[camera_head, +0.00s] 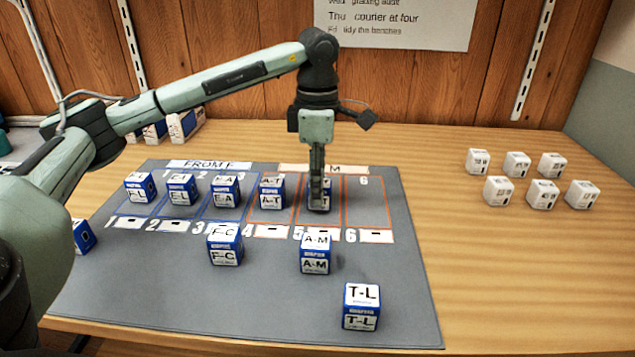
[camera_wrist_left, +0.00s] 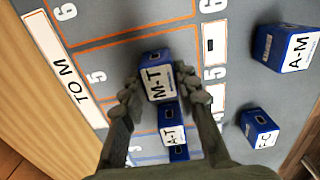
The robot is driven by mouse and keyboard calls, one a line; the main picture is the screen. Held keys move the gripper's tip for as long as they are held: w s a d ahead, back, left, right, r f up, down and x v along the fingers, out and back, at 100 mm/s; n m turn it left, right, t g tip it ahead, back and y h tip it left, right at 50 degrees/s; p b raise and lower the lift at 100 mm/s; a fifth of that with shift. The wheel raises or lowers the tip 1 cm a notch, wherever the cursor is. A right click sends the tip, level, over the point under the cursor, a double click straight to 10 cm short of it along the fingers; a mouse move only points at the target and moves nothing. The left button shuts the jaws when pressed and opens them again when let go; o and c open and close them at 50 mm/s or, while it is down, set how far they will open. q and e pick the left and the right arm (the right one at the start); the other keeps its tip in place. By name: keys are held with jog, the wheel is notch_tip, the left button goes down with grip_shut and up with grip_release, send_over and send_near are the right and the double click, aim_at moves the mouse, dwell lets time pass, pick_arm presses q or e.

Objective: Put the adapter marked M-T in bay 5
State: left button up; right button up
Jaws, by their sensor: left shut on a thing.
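The adapter marked M-T is a small blue and white box (camera_wrist_left: 158,80), held between the fingers in the left wrist view. My left gripper (camera_head: 318,196) is shut on it, at bay 5 of the grey mat (camera_head: 150,290). Bay 5 is outlined in orange between bay 4, which holds the A-T box (camera_head: 271,192), and the empty bay 6 (camera_head: 365,200). Whether the held box touches the mat I cannot tell. My right gripper is not in view.
Blue boxes F-L (camera_head: 139,188), E-L (camera_head: 181,190) and E-A (camera_head: 225,191) sit in bays 1 to 3. F-C (camera_head: 225,245), A-M (camera_head: 315,254) and T-L (camera_head: 361,307) stand in front of the bays. Several white boxes (camera_head: 517,164) stand on bare table at right.

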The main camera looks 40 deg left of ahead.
pick_arm(q)
jog(key=shift+f, duration=0.1)
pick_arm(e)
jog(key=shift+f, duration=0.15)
pick_arm(q)
jog(key=o, duration=1)
jog(key=shift+o, duration=0.2)
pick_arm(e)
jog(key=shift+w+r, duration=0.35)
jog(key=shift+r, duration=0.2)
